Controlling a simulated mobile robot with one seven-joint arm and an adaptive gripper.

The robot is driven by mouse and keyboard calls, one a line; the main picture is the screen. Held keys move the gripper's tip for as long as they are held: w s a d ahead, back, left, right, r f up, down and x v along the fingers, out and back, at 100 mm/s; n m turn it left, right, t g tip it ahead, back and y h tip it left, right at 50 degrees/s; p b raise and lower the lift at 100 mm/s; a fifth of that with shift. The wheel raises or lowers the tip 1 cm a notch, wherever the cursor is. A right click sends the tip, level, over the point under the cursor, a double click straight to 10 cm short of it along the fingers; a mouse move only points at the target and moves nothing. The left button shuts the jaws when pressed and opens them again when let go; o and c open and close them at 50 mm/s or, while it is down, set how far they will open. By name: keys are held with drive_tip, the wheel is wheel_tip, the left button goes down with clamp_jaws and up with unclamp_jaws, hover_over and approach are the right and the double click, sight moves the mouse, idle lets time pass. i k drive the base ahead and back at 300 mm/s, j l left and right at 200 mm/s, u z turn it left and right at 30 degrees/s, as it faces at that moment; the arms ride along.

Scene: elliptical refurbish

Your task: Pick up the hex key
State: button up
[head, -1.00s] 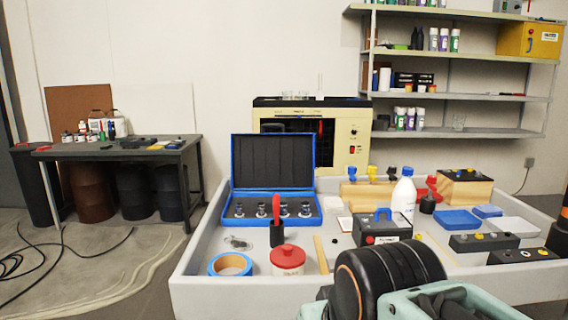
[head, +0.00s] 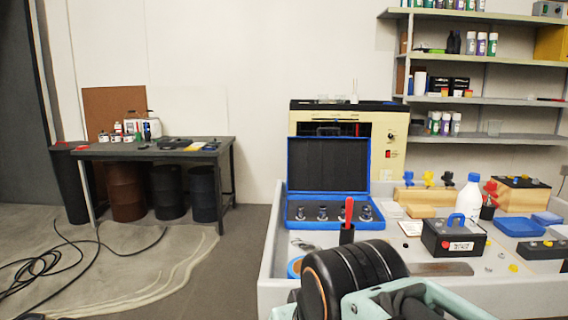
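I cannot make out a hex key for certain in the head view. A small grey item (head: 303,244) lies on the bench tray (head: 275,265), in front of the open blue case (head: 328,182); it is too small to identify. My arm's dark and mint links fill the bottom centre and hide part of the tray's front. My gripper is not visible.
A black cup with a red-handled tool (head: 347,236) stands before the case. A black battery-like box (head: 453,238) and white bottle (head: 468,200) are to the right. A dark table (head: 155,150) stands left. Black cable (head: 75,255) lies on the floor, with open floor between.

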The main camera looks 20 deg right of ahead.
sight(448, 175)
drive_tip(key=i+j+u, duration=0.35)
drive_tip(key=j+u, duration=0.15)
drive_tip(key=j, duration=0.2)
drive_tip(key=i+j+u, duration=0.45)
drive_tip(key=i, duration=0.3)
drive_tip(key=i+j+z, duration=0.1)
drive_tip(key=i+z, duration=0.25)
drive_tip(key=i, duration=0.15)
drive_tip(key=i+j+z, duration=0.3)
drive_tip(key=i, duration=0.15)
drive_tip(key=i+l+z, duration=0.1)
drive_tip(key=i+z, duration=0.7)
drive_tip(key=i, duration=0.15)
drive_tip(key=i+z, duration=0.25)
drive_tip(key=i, duration=0.3)
drive_tip(key=i+j+z, duration=0.1)
drive_tip(key=i+z, duration=0.2)
drive_tip(key=i, duration=0.25)
drive_tip(key=i+z, duration=0.35)
drive_tip(key=i, duration=0.15)
drive_tip(key=i+z, duration=0.8)
drive_tip(key=i+j+z, duration=0.15)
drive_tip(key=i+z, duration=0.25)
drive_tip(key=i, duration=0.2)
drive_tip(key=i+z, duration=0.45)
drive_tip(key=z, duration=0.25)
drive_tip(key=i+z, duration=0.25)
drive_tip(key=z, duration=0.15)
